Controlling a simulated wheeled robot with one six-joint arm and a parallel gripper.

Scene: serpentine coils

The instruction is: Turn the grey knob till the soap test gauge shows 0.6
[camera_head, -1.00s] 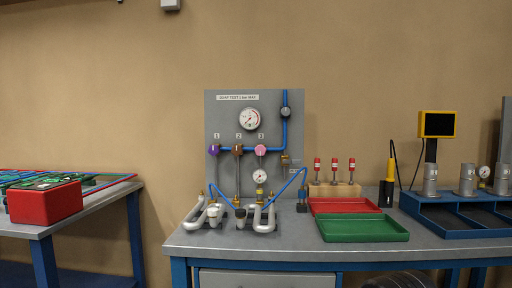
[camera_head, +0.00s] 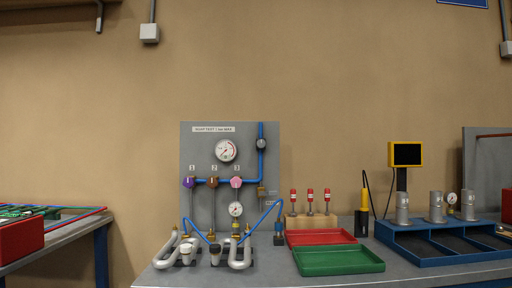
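The grey panel (camera_head: 200,136) labelled for the soap test stands upright at the back of the workbench. Its larger round gauge (camera_head: 228,150) has a white face and is near the top; the needle is too small to read. The grey knob (camera_head: 262,144) sits on the blue pipe at the upper right of the panel. Purple (camera_head: 189,183), brown (camera_head: 213,182) and pink (camera_head: 237,182) knobs, numbered 1 to 3, sit in a row below. A smaller gauge (camera_head: 236,209) is under the pink one. My gripper is not in view.
Grey serpentine coils (camera_head: 240,258) lie before the panel with blue hoses. Red (camera_head: 318,237) and green (camera_head: 340,261) trays, a wooden block with red-topped pieces (camera_head: 310,220) and a blue rack (camera_head: 432,252) are to the right. A red box (camera_head: 20,240) is on the left table.

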